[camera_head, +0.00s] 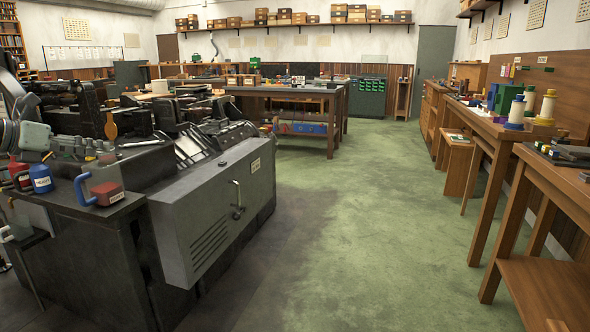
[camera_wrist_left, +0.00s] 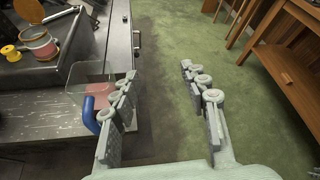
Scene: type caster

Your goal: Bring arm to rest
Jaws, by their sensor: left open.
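My left gripper (camera_head: 88,149) is at the left of the head view, above the dark bench end of the machine. In the left wrist view the pale grey-green fingers of the gripper (camera_wrist_left: 158,72) are spread wide apart, with only floor showing between them. A blue curved handle (camera_wrist_left: 90,113) shows beside and behind the left finger; whether they touch cannot be told. My right gripper is not in view.
A grey machine cabinet (camera_head: 215,215) stands right of the bench end. A blue labelled container (camera_head: 40,178) sits on the bench. Wooden worktables (camera_head: 500,130) line the right wall. The green floor (camera_head: 350,220) between is clear.

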